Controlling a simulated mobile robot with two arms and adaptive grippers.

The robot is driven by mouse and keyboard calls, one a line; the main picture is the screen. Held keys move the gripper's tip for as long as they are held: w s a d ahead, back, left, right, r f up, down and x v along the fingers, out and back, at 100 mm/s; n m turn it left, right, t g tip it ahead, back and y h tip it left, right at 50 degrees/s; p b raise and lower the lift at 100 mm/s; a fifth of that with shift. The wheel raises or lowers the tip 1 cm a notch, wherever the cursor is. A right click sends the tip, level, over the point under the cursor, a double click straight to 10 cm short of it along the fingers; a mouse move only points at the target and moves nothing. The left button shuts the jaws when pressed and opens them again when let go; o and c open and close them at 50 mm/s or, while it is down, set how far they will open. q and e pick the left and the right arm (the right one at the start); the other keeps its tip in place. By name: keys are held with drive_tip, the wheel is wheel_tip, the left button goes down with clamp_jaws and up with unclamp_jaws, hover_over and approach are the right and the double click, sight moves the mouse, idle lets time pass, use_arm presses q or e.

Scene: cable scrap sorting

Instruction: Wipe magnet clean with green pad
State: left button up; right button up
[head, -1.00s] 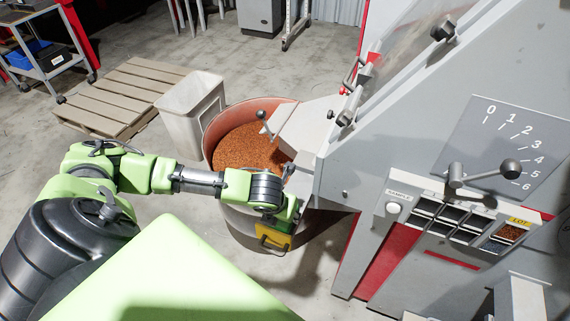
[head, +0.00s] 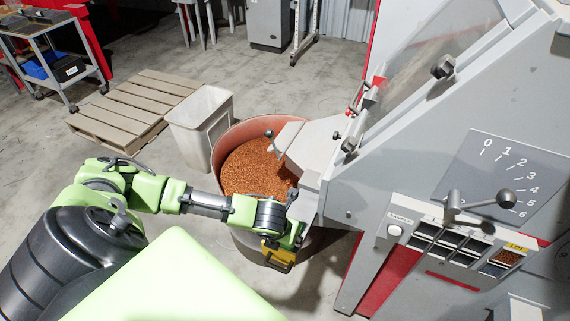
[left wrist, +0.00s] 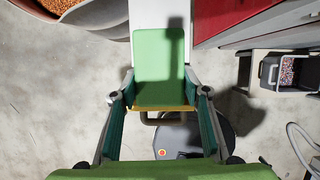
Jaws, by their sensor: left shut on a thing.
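My left gripper (head: 287,240) is shut on a yellow holder (head: 278,254) with a loop handle, low beside the machine's side. In the left wrist view the gripper (left wrist: 160,98) has its two fingers on either side of the green pad (left wrist: 159,62), which has the yellow holder edge (left wrist: 172,108) along its near side. A pale flat plate (left wrist: 147,14) extends beyond the pad in that view; I cannot tell whether they touch. I cannot make out the magnet for certain. My right gripper is in neither view.
A drum (head: 223,150) of copper-coloured granules stands under the grey machine's (head: 400,150) chute (head: 318,138). A pale bin (head: 203,122) and wooden pallet (head: 125,103) stand left of it. Sample compartments (head: 455,245) are on the machine front. A small dark bin (left wrist: 290,72) sits at right.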

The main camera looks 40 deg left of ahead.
sight(300, 214)
use_arm(q)
drive_tip(key=shift+w+a, duration=0.2)
drive_tip(key=shift+w, duration=0.55)
drive_tip(key=shift+w+a, duration=0.1)
drive_tip(key=shift+w, duration=0.4)
drive_tip(key=shift+w+a+p, duration=0.2)
drive_tip(key=shift+w+p, duration=0.1)
drive_tip(key=shift+w, duration=0.7)
drive_tip(key=shift+w+a+f, duration=0.1)
drive_tip(key=shift+w+a, duration=0.1)
drive_tip(key=shift+w, duration=0.65)
drive_tip(key=shift+w+a, duration=0.2)
drive_tip(key=shift+w, duration=0.7)
drive_tip(key=shift+w+a+f, duration=0.1)
drive_tip(key=shift+w+a, duration=0.1)
drive_tip(key=shift+w, duration=0.65)
drive_tip(key=shift+r, duration=0.1)
wheel_tip(300, 214, up, 6)
drive_tip(key=p, duration=0.7)
